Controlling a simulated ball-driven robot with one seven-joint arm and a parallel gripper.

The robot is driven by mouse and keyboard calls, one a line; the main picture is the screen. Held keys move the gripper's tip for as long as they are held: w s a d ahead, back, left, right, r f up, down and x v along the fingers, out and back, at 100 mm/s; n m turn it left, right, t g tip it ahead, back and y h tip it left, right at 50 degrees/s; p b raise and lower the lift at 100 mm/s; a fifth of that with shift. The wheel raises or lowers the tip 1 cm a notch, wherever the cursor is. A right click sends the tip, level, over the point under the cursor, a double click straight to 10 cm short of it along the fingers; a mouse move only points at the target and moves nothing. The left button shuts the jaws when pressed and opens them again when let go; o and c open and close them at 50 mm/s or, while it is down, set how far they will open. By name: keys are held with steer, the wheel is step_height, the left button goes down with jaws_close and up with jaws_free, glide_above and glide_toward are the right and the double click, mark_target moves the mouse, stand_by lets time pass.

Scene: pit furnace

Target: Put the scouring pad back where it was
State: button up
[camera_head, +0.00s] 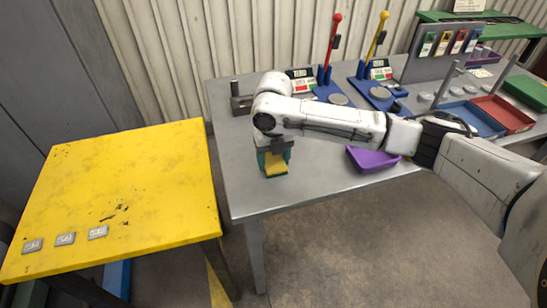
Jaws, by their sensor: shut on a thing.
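The scouring pad (275,165), yellow with green edges, is under the end of my arm, over the near left part of the grey metal table (310,185). My gripper (273,153) points down and is shut on the pad. The arm's end hides the pad's upper part. I cannot tell whether the pad touches the tabletop or is held just above it.
A yellow table (130,185) with several small grey tags stands left, across a gap. A purple tray (372,159) lies under my forearm. Blue stands with red and yellow levers (378,36) are behind; blue (472,118) and red (506,113) trays are right. The front tabletop is clear.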

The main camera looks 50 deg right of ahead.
mark_target(274, 161)
steer(key=o, duration=0.9)
steer(key=shift+o, duration=0.2)
step_height(274, 161, up, 12)
steer(key=shift+r, duration=0.2)
